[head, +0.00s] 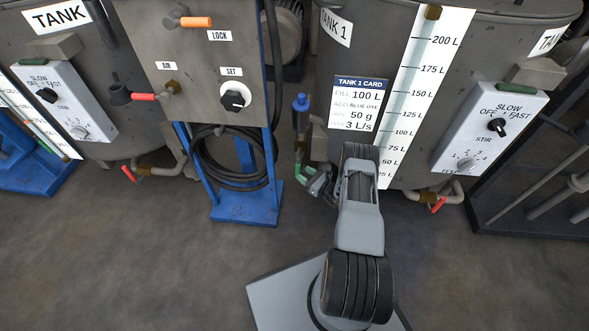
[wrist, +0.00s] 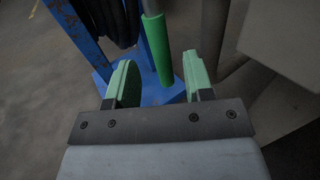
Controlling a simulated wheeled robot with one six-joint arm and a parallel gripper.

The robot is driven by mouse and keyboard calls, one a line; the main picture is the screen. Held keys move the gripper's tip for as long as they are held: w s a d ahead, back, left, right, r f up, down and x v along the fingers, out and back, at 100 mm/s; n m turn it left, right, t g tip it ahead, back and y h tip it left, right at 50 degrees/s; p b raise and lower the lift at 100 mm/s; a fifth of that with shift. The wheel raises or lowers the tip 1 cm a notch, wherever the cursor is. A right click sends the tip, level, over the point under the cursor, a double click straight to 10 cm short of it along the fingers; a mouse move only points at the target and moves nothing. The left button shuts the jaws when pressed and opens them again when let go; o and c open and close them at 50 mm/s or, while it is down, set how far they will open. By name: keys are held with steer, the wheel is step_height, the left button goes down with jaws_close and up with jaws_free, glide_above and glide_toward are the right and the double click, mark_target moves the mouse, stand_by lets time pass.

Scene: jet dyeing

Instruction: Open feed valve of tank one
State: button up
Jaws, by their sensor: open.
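Tank 1 (head: 385,60) stands at the right in the head view, with its label, card and level scale. Beside its left side is an upright fitting with a blue top (head: 301,103). A pale rod with a green sleeve (wrist: 158,50) shows in the wrist view; it looks like a lever handle, but I cannot confirm it is the feed valve. My gripper (wrist: 161,78) is open, with green finger pads on either side of the sleeve's lower end. I cannot tell the depth between them or see any contact. In the head view my gripper (head: 318,184) is low beside the tank, partly hidden by my arm.
A blue stand (head: 243,207) with a coiled black hose (head: 218,165) and a control panel (head: 200,75) is close on the left. Tank 1's stir and feed box (head: 490,130) and a red-handled valve (head: 439,204) are to the right. The floor in front is clear.

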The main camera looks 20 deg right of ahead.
steer(key=b+x, duration=0.1)
steer(key=x, duration=0.5)
steer(key=shift+w+b, duration=0.2)
steer(key=shift+b, duration=0.1)
steer(key=shift+c, duration=0.4)
jaws_close()
